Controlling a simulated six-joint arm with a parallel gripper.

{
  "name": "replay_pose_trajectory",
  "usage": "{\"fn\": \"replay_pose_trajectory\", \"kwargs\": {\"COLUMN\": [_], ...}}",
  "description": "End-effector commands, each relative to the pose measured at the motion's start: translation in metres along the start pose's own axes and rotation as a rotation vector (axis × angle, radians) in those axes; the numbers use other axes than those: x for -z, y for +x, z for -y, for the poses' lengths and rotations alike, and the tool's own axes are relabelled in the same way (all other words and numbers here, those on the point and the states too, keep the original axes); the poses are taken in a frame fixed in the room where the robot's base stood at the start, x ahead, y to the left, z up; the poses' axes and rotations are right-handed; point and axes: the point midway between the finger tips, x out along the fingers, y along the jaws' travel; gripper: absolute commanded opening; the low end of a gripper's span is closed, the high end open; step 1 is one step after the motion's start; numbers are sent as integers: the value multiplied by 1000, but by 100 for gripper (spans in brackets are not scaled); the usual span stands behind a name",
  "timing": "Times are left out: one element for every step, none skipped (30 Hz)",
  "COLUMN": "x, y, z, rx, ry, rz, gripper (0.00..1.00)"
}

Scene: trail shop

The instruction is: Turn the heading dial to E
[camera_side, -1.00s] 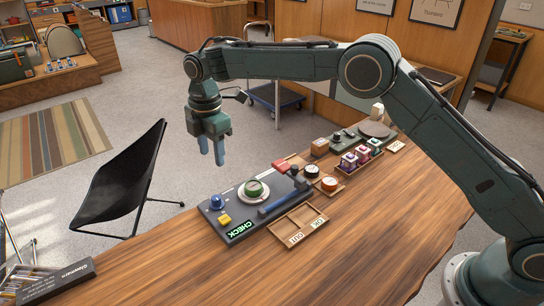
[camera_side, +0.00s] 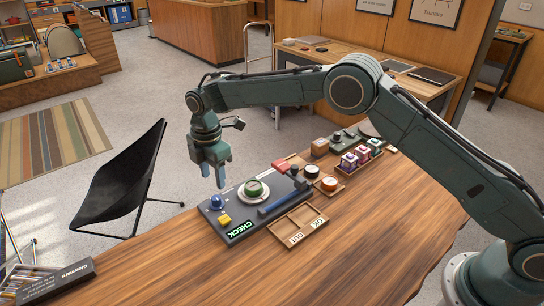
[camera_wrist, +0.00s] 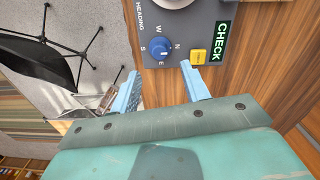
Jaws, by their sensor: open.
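The heading dial is a small blue knob (camera_side: 217,202) at the left end of a dark panel (camera_side: 240,237) on the wooden counter. In the wrist view the blue knob (camera_wrist: 160,47) sits amid the letters W, N, E and S, with "HEADING" printed beside it. E is at the knob's lower side in that picture, nearest my gripper. Which letter the knob points at is too small to tell. My gripper (camera_side: 213,178) is open and empty, fingers pointing down, above the panel's left end. In the wrist view its blue fingertips (camera_wrist: 159,72) are apart, short of the knob and not touching it.
A yellow button (camera_side: 224,219) is close beside the dial. A green round dial (camera_side: 254,188) and a green-lit CHECK sign (camera_side: 243,228) share the panel. A wooden tray (camera_side: 299,224) and several small items stand to the right. A black chair (camera_side: 122,187) is left of the counter.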

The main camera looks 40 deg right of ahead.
Motion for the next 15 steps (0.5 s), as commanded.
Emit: {"fn": "replay_pose_trajectory", "kwargs": {"x": [0,0,0,0,0,0,0,0,0,0,0,0,0,0,0], "y": [9,14,20,24,29,35,39,43,49,53,56,60,62,65,68], "z": [1,0,1,1,1,0,1,1,1,1,1,1,0,0,0], "rx": [4,3,3,3,3,3,3,3,3,3,3,2,2,1,1], "ry": [0,0,0,0,0,0,0,0,0,0,0,0,0,0,0], "rz": [1,1,1,1,1,0,1,1,0,0,0,0,0,0,0], "gripper": [46,46,46,46,46,46,46,46,46,46,46,46,46,46,46]}}
